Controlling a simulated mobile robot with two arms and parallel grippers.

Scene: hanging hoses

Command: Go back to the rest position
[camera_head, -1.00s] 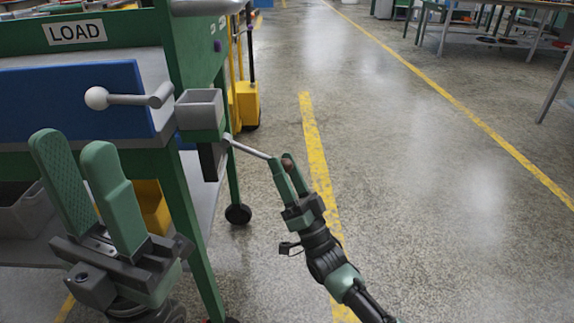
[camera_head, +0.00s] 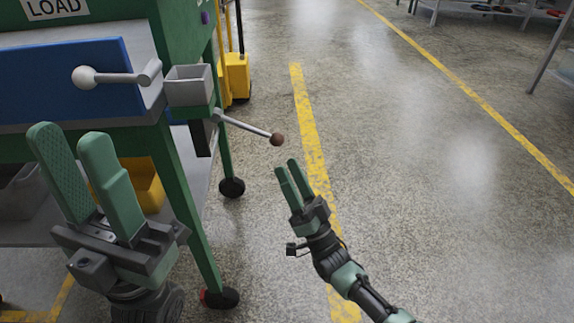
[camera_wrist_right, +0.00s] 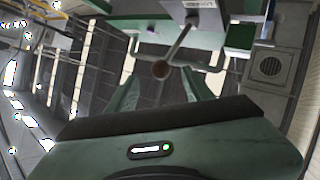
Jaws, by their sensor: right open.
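My right gripper (camera_head: 285,172) is open and empty in the head view, just below the brown knob (camera_head: 277,139) of a metal lever (camera_head: 246,126) on the green cart. A gap shows between the fingertips and the knob. The right wrist view shows the knob (camera_wrist_right: 161,70) beyond the two green fingers, with the lever rising behind it. My left gripper (camera_head: 70,142) is open at the left, fingers pointing up, in front of the cart. Nothing shows between its fingers.
The green cart (camera_head: 188,210) with a LOAD sign (camera_head: 55,7) stands at the left. It carries a blue panel (camera_head: 50,85), a white-knobbed handle (camera_head: 118,77) and a grey box (camera_head: 189,87). A yellow bin (camera_head: 145,185) is below. Open floor (camera_head: 430,200) lies to the right.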

